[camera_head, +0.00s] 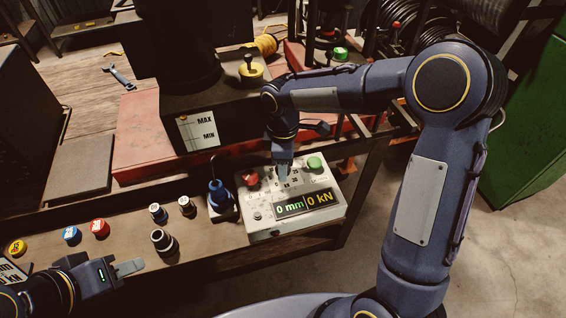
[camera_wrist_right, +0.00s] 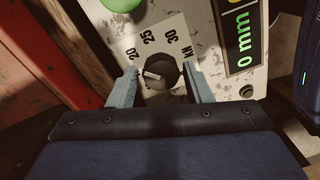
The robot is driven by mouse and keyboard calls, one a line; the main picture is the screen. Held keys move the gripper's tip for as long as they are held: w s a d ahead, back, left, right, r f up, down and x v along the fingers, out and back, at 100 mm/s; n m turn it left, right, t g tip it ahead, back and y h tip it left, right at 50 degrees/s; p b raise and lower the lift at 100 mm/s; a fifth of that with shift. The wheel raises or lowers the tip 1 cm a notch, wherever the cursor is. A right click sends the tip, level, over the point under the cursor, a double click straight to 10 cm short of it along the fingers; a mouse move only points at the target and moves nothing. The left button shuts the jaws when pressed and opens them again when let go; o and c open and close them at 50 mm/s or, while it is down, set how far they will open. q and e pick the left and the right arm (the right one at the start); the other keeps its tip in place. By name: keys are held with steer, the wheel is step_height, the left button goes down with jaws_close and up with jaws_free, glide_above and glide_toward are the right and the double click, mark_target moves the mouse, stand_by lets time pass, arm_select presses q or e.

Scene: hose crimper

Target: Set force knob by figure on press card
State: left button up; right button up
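The force knob (camera_wrist_right: 160,74) is a dark round knob with a pale pointer mark, on a dial printed 20, 25, 30 and kN. My right gripper (camera_wrist_right: 160,82) has its fingers on either side of the knob, apart, with small gaps visible. In the head view the right gripper (camera_head: 284,172) reaches down over the control box (camera_head: 262,213), hiding the knob. A white card (camera_head: 12,272) with dark print, perhaps the press card, lies at the lower left, partly cut off; its figure is unreadable. My left gripper (camera_head: 130,267) is near the bench front; its finger gap cannot be seen.
The control box has a red button (camera_head: 250,178), a green button (camera_head: 315,163) and a display (camera_head: 304,205) reading 0 mm and 0 kN. Several fittings and coloured caps stand along the bench. A MAX/MIN label (camera_head: 198,131) is behind.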

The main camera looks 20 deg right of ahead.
steer(key=shift+o, duration=0.9)
steer(key=r, duration=0.7)
steer(key=shift+w+b, duration=0.2)
steer(key=shift+b, duration=0.1)
steer(key=shift+r, duration=0.4)
